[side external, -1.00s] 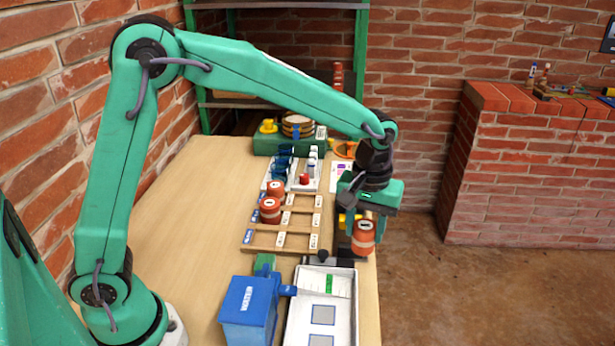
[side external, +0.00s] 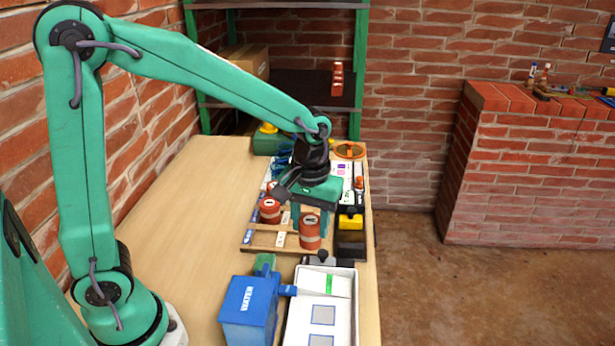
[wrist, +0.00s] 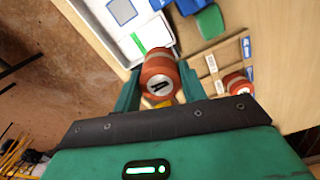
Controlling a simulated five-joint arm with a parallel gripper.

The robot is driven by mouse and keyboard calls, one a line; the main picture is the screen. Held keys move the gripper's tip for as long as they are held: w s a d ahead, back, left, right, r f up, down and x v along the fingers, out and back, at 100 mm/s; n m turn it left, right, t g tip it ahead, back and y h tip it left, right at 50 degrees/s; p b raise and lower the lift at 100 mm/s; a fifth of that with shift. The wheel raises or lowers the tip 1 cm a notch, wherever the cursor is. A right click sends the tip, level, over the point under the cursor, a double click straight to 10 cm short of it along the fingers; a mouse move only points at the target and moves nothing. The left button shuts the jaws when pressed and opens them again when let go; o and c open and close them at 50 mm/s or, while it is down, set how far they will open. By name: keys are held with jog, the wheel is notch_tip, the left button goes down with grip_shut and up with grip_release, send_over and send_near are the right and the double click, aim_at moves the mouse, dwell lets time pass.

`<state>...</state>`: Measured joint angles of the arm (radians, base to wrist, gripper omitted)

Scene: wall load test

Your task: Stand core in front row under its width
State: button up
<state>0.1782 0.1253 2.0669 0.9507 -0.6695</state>
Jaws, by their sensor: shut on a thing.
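My gripper (side external: 310,217) is shut on a red-orange core (side external: 310,234) with a pale band. The core hangs upright over the right part of the wooden rack (side external: 262,249), near its front. In the wrist view the held core (wrist: 157,72) sits between the two fingers, its pale end with a dark mark facing the camera. The rack has rows with white label cards (side external: 281,240) and blue labels at its left edge. Another red core (side external: 270,210) stands in the rack's left part and also shows in the wrist view (wrist: 235,84). My gripper hides the rack's back right part.
A blue WATER box (side external: 250,308) and a white tray (side external: 342,317) with grey squares stand in front of the rack. A black holder with a yellow block (side external: 350,221) is right of it. Bottles and an orange ring (side external: 349,150) are behind. The table's left side is clear.

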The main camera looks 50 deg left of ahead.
jog(key=shift+s+a, duration=0.1)
jog(key=shift+a, duration=0.1)
jog(key=shift+w+a+f, duration=0.8)
jog(key=shift+a+f, duration=0.95)
jog(key=shift+f, duration=0.1)
jog(key=shift+w+a+f, duration=0.85)
jog(key=shift+a+f, duration=0.85)
jog(key=shift+f, duration=0.1)
jog(key=shift+w+a+f, duration=0.8)
jog(key=shift+a+f, duration=0.95)
jog(key=shift+f, duration=0.1)
jog(key=shift+f, duration=0.1)
jog(key=o, duration=1.2)
jog(key=shift+c, duration=0.2)
notch_tip(320, 180, up, 12)
